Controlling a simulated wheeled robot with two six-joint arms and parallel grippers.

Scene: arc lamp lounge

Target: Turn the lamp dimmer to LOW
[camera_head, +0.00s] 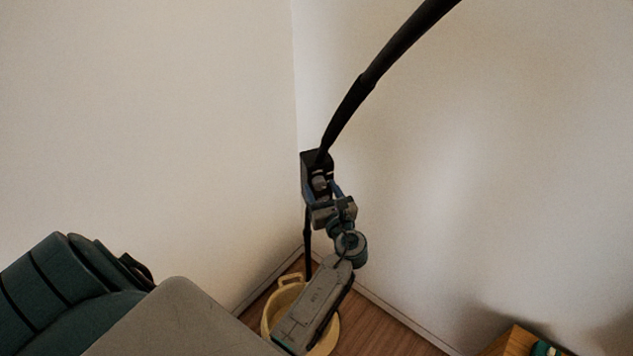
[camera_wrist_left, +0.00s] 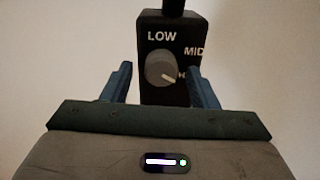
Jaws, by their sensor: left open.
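The lamp dimmer is a black box (camera_head: 308,163) on the lamp's black pole (camera_head: 372,72), near the wall corner. In the left wrist view the dimmer box (camera_wrist_left: 155,22) faces me, with the labels LOW, MID and a partly hidden one starting with H. Its round grey knob (camera_wrist_left: 158,65) has a pale pointer mark aimed to the lower right, towards the H label. My left gripper (camera_head: 328,188) is at the box; in the wrist view its blue fingers (camera_wrist_left: 162,84) are apart, one on each side of the knob. I cannot tell whether they touch anything. My right gripper is not in view.
A pale yellow basket (camera_head: 270,316) with a handle stands on the wooden floor (camera_head: 378,322) below my left arm. Plain walls (camera_head: 150,110) meet behind the lamp. A wooden piece of furniture (camera_head: 511,341) shows at the bottom right.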

